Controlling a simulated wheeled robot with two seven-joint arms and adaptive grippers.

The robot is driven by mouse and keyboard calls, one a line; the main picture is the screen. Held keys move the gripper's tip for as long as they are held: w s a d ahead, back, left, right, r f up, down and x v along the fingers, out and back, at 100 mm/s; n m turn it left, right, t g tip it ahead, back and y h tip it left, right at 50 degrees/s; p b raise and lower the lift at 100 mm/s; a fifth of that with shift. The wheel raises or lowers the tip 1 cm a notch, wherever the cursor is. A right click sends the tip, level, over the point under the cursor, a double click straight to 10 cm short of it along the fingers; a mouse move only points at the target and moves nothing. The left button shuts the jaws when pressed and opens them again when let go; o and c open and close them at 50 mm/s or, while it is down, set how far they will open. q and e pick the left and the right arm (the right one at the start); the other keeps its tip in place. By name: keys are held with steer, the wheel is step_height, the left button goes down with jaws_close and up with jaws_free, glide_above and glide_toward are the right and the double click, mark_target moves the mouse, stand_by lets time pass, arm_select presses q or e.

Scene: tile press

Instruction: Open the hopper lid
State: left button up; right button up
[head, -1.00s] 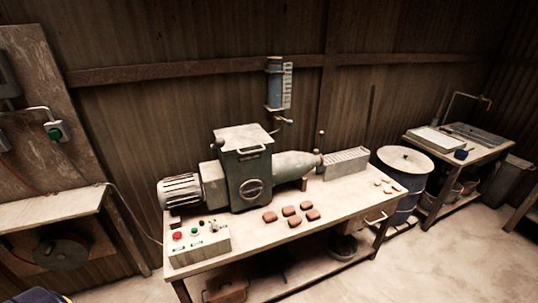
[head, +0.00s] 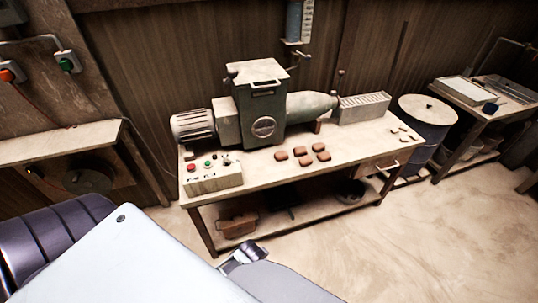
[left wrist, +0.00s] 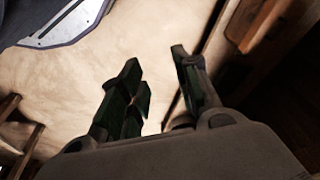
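The hopper (head: 258,110) is a dark green box on top of the press, standing on the workbench in the head view. Its pale lid (head: 257,70) lies shut on top, with a handle (head: 264,85) at its front edge. My left gripper (left wrist: 160,85) shows in the left wrist view with its dark green-padded fingers apart and nothing between them. Pale floor lies behind the fingers, and the hopper is not in that view. In the head view my own arm parts fill the lower left, but neither gripper's fingers can be made out. My right gripper is not in view.
The workbench (head: 350,150) also carries a motor (head: 193,126), a control box (head: 212,177), several brown tiles (head: 304,160) and a slotted rack (head: 363,107). A blue drum (head: 430,120) stands at its right. Open floor (head: 430,240) lies in front.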

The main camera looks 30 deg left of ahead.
arm_select(q)
steer(key=w+a+r+m+t+y+b, duration=0.1)
steer(key=w+a+r+m+t+y, duration=0.2)
steer(key=w+r, duration=0.7)
steer(key=w+a+r+m+t+y+b, duration=0.1)
steer(key=w+a+r+m+t+y, duration=0.2)
steer(key=r, duration=2)
steer(key=w+a+r+m+t+y+b, duration=0.1)
steer(key=w+a+r+m+t+y, duration=0.2)
steer(key=w+a+r+t, duration=0.6)
steer(key=w+a+r+m, duration=0.2)
steer(key=w+r, duration=0.5)
steer(key=w, duration=0.2)
steer(key=shift+a+r, duration=0.25)
steer(key=shift+r, duration=0.1)
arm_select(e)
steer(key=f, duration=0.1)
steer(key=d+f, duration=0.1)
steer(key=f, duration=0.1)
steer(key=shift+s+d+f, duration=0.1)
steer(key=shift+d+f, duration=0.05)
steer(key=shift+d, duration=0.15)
